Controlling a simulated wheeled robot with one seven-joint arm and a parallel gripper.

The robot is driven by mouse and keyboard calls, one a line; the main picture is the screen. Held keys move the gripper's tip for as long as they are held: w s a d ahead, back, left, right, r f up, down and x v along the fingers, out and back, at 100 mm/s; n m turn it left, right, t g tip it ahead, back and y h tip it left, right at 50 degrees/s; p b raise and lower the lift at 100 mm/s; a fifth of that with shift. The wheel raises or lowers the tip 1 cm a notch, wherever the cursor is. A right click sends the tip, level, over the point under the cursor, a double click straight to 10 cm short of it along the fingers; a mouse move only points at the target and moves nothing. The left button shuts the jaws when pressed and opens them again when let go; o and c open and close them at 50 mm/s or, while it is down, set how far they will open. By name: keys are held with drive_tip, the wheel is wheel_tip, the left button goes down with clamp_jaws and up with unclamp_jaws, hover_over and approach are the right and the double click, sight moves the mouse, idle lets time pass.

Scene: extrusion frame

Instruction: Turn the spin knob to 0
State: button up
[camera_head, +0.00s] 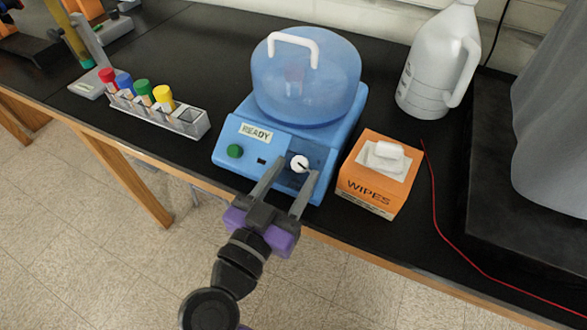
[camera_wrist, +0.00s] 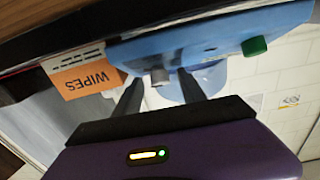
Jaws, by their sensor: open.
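The spin knob (camera_head: 299,163) is a small white round knob with a dark mark on the front panel of the blue centrifuge (camera_head: 344,105). In the wrist view the knob (camera_wrist: 159,76) shows as a grey-white stub on the blue panel. My gripper (camera_head: 288,178) is open in front of the panel, its two dark fingers pointing at the knob, one on each side. In the wrist view the fingertips (camera_wrist: 160,82) flank the knob with a gap on both sides. The number the knob points to is too small to read.
A green button (camera_head: 234,151) and a READY label (camera_head: 256,133) are left of the knob. An orange WIPES box (camera_head: 371,186) stands close on the right. A tube rack (camera_head: 190,120) is left, a white jug (camera_head: 440,75) behind right, and a red cord (camera_head: 437,215) on the bench.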

drive_tip(key=shift+w+d, duration=0.15)
drive_tip(key=shift+w, duration=0.15)
clamp_jaws()
drive_tip(key=shift+d+n+y, duration=0.1)
drive_tip(key=shift+n+y, duration=0.2)
drive_tip(key=shift+n, duration=0.1)
